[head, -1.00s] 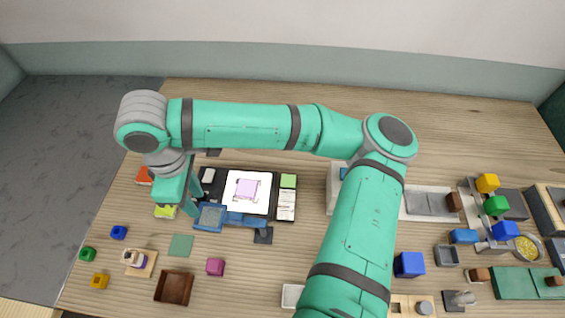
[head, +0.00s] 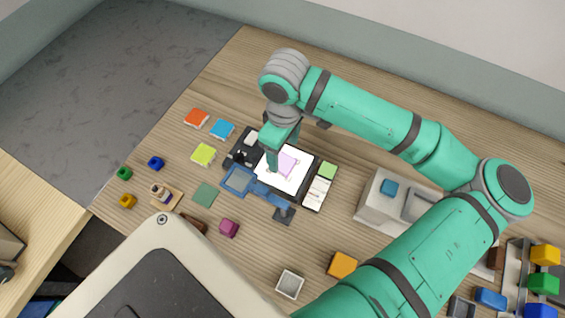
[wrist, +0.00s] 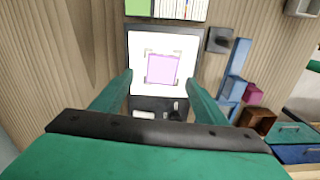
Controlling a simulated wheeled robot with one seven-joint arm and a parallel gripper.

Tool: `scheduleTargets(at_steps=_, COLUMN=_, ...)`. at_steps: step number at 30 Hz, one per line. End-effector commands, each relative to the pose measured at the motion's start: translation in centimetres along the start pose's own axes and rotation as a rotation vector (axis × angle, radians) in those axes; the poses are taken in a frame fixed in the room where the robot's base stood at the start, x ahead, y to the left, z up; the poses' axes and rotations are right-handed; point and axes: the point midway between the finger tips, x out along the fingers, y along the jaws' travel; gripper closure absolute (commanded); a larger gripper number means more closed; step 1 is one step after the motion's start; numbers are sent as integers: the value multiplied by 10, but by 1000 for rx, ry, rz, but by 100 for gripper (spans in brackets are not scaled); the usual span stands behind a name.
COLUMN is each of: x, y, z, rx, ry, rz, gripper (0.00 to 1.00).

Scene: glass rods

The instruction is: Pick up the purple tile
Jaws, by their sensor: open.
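The purple tile (head: 288,162) is a flat, pale lilac square on a bright white panel (head: 297,182) set in a black-framed tray. In the wrist view the tile (wrist: 161,69) lies nearly centred between my fingers, ahead of their tips. My gripper (head: 272,168) points down over the left part of the panel and partly hides it in the head view. In the wrist view its two fingers (wrist: 159,84) stand wide apart with nothing between them. I cannot tell exactly how high the tips are above the tile.
A blue frame-like object (head: 238,180) stands at the tray's front edge. A lime tile (head: 204,154), a green mat (head: 205,194) and a magenta cube (head: 229,228) lie nearby. A grey block-like fixture (head: 375,200) stands to the right. Bare wood lies behind the tray.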

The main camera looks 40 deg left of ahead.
Motion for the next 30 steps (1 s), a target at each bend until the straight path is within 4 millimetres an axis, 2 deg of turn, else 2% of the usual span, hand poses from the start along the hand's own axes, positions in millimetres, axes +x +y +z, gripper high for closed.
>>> scheduleTargets(at_steps=10, x=43, y=-7, z=-1, rx=-14, ry=-2, rz=-1, gripper=33)
scheduleTargets(at_steps=20, x=50, y=-7, z=-1, rx=-13, ry=-1, rz=0, gripper=33)
scheduleTargets(at_steps=26, x=49, y=-7, z=-2, rx=-14, ry=-1, rz=0, gripper=81)
scheduleTargets(at_steps=30, x=49, y=-6, z=0, rx=-9, ry=1, rz=0, gripper=81)
